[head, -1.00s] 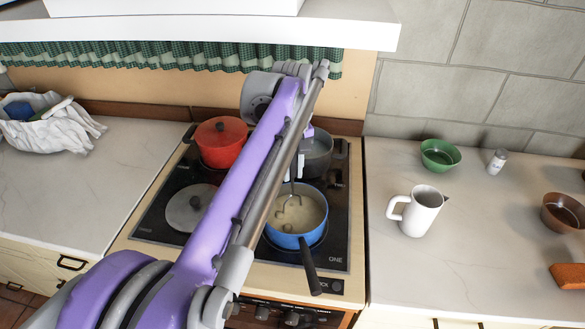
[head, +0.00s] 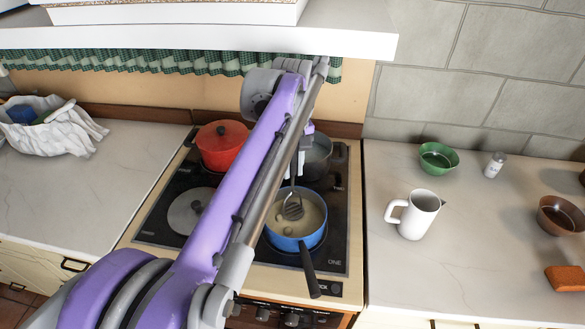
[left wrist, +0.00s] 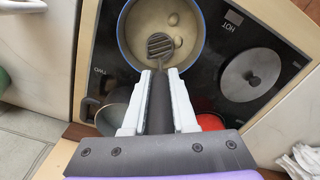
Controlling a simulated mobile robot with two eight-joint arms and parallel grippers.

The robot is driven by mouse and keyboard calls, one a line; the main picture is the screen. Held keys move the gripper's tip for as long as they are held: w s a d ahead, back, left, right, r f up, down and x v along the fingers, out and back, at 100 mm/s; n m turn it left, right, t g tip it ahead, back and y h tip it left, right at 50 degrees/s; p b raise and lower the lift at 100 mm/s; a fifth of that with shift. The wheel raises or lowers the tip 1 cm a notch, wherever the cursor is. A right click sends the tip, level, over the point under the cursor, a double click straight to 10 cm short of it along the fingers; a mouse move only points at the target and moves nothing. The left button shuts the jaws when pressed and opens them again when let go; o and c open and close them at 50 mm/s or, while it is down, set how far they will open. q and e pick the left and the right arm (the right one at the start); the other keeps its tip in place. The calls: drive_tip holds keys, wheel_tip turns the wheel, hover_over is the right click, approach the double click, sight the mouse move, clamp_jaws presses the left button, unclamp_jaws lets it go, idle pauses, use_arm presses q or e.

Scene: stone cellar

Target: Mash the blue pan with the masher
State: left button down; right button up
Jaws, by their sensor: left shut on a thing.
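The blue pan (head: 284,240) stands on the front right of the stove with its dark handle toward the front edge. It holds a pale mash with a few lumps; it also shows in the left wrist view (left wrist: 124,48). The masher (head: 293,208) has a slotted metal head, seen over the pan's contents in both views; I cannot tell whether it touches them. In the left wrist view my left gripper (left wrist: 160,95) is shut on the masher's dark handle (left wrist: 160,108). My right gripper is not in view.
A red pot (head: 222,147) and a dark grey pot (head: 318,158) stand at the back of the stove, and a grey lid (head: 187,212) lies front left. A white pitcher (head: 419,214), green bowl (head: 438,158) and brown bowl (head: 561,214) stand on the right counter.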

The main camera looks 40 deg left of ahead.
use_arm(q)
drive_tip(key=shift+s, duration=0.1)
drive_tip(key=s, duration=0.3)
drive_tip(key=shift+a+f, duration=0.1)
idle(0.3)
drive_tip(key=shift+f, duration=0.25)
drive_tip(key=shift+f+b, duration=0.6)
drive_tip(key=shift+f, duration=0.4)
idle(0.6)
